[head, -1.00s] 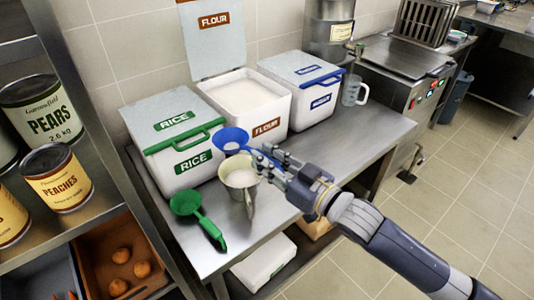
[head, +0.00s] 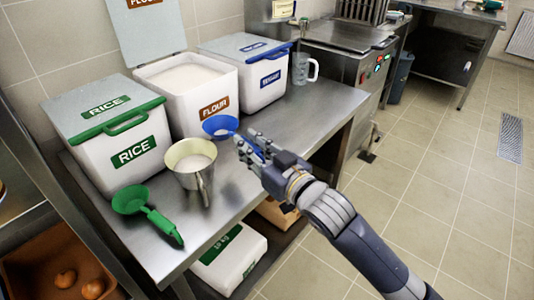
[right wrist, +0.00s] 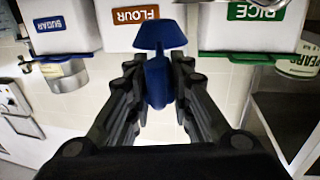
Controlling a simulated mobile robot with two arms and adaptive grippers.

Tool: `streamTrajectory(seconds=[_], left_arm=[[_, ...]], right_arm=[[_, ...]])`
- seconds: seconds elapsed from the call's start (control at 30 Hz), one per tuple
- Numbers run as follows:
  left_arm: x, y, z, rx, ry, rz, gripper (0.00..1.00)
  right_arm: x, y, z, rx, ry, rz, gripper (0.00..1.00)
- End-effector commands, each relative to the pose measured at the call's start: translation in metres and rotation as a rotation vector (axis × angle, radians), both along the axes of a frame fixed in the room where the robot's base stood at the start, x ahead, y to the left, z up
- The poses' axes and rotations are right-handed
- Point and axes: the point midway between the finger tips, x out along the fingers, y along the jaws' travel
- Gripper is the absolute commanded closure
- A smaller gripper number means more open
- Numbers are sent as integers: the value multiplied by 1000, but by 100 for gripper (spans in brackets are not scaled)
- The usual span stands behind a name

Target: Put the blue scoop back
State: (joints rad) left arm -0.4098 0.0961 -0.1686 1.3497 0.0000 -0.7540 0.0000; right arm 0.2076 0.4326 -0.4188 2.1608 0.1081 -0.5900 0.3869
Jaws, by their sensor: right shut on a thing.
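The blue scoop (head: 220,127) is in my right gripper (head: 250,147), which is shut on its handle. Its bowl points away from the gripper, above the counter, in front of the flour bin and just right of the metal pitcher. I cannot tell whether the bowl holds anything. In the right wrist view, the blue scoop (right wrist: 158,78) stands between the two fingers (right wrist: 158,95). A white bin with a blue lid and blue label (head: 262,98) stands at the right of the bin row; its label reads SUGAR in the right wrist view. My left gripper is not in view.
The flour bin (head: 180,112) is open with white contents. The closed rice bin (head: 88,155) stands left. The metal pitcher (head: 183,182) holds something white. A green scoop (head: 133,201) lies at the counter's front left. A clear jug (head: 301,68) stands at the back right; the counter before it is clear.

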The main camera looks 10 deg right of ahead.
Motion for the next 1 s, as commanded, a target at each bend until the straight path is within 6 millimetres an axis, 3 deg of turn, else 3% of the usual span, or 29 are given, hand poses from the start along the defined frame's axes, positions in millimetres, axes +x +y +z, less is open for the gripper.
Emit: streamTrajectory(seconds=[0.03,0.2,0.53,1.0], left_arm=[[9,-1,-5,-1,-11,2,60],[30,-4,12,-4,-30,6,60],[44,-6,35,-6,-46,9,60],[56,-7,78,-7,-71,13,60]], right_arm=[[1,-9,-19,4,2,-32,100],[3,-38,-43,3,1,-127,100],[11,-65,-60,-2,-3,-206,100],[119,-94,-70,-3,-3,-206,100]])
